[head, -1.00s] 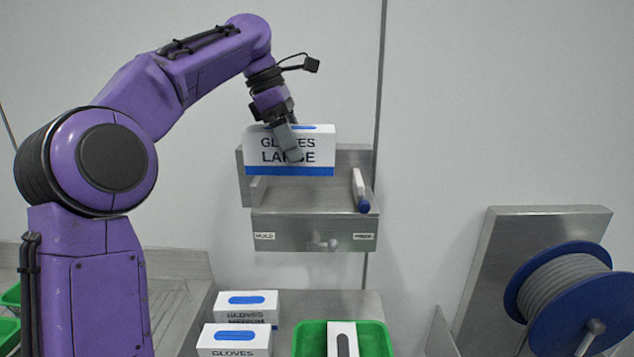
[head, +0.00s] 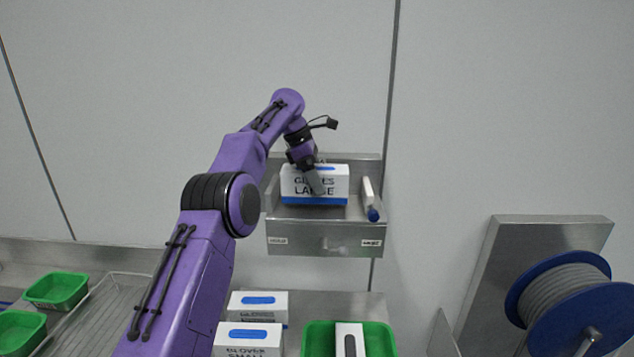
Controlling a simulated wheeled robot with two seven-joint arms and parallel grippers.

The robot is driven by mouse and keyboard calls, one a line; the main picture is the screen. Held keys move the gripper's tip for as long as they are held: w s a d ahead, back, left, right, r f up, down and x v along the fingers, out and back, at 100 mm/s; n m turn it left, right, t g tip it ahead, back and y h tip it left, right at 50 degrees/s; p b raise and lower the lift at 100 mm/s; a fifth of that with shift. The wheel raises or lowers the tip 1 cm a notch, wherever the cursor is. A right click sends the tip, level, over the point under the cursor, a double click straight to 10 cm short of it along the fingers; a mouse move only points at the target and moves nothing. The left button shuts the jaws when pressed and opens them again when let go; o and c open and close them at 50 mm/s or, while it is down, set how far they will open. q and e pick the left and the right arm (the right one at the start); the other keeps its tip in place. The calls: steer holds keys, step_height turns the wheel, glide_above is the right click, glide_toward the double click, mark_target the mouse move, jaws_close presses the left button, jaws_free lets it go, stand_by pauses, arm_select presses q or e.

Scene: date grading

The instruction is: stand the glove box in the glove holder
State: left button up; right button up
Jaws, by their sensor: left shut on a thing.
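The glove box (head: 333,183) is white with a blue bottom band and the words "GLOVES LARGE" on its front. My right gripper is not in view.
A white and blue handheld item (head: 369,198) lies at the holder's right side. Below are two more glove boxes (head: 248,336) and a green tray (head: 318,340) with a white box in it. A blue cable reel (head: 600,313) stands at right. Green bins (head: 57,289) sit at left.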

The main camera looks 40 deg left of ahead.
arm_select(q)
steer(key=shift+w+f, duration=0.2)
steer(key=shift+f, duration=0.8)
steer(key=shift+s, duration=0.15)
steer(key=o, duration=1.2)
steer(key=shift+f, duration=0.1)
